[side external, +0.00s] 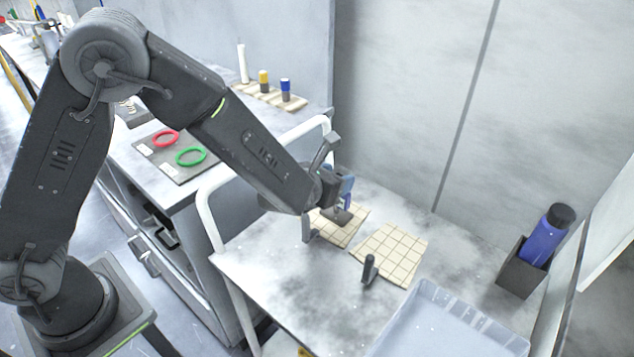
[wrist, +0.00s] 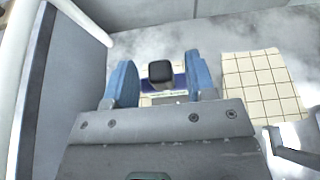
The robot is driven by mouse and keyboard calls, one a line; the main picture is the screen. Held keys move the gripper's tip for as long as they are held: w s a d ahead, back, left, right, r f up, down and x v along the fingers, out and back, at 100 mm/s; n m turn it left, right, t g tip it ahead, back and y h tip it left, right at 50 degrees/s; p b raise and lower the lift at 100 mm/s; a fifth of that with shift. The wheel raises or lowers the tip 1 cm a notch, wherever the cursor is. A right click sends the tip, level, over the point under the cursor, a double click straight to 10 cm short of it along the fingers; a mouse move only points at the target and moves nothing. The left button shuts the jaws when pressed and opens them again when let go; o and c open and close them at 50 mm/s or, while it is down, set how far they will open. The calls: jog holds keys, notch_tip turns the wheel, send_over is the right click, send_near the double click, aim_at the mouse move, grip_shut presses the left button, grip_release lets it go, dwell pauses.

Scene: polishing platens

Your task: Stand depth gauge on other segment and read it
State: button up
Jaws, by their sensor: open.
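Two cream, grid-scored pad segments lie side by side on the grey bench. The right segment (side external: 395,250) is bare on top and also shows in the wrist view (wrist: 264,85). The left segment (side external: 352,232) is partly hidden under my arm and gripper. My gripper (wrist: 160,80) points down over the left segment, its blue fingers apart. Between them is what looks like the depth gauge, with a black top (wrist: 160,71) and a dark foot (side external: 338,216) at the left segment. I cannot tell whether the fingers touch it. Its reading is not visible.
A short black post (side external: 369,270) stands at the right segment's front edge. A pale tray (side external: 445,320) is at the front right. A blue bottle (side external: 545,238) sits in a dark holder at the far right. A white rail (side external: 206,215) borders the left.

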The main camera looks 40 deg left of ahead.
jog(key=v, duration=0.9)
jog(key=s+a+r+n+g+y, duration=0.2)
jog(key=s+a+n, duration=0.1)
jog(key=a+n, duration=0.2)
jog(key=s+a+r+n+g+y, duration=0.2)
jog(key=s+a+r+n+y, duration=0.1)
jog(key=n, duration=0.5)
jog(key=s+a+r+n+g+y, duration=0.1)
jog(key=s+a+r+n+y, duration=0.1)
jog(key=s+a+n, duration=0.3)
jog(key=shift+a+r+n+g, duration=0.25)
jog(key=shift+a+n+g, duration=0.15)
jog(key=shift+a+n, duration=0.6)
jog(key=s+d+r+n+g+h, duration=0.1)
jog(key=s+d+r+n+h, duration=0.2)
jog(key=s+n, duration=0.2)
jog(key=s+d+r+n+g+h, duration=0.1)
jog(key=s+d+r+n+h, duration=0.2)
jog(key=n, duration=0.8)
jog(key=shift+s+h, duration=0.5)
jog(key=shift+s, duration=0.65)
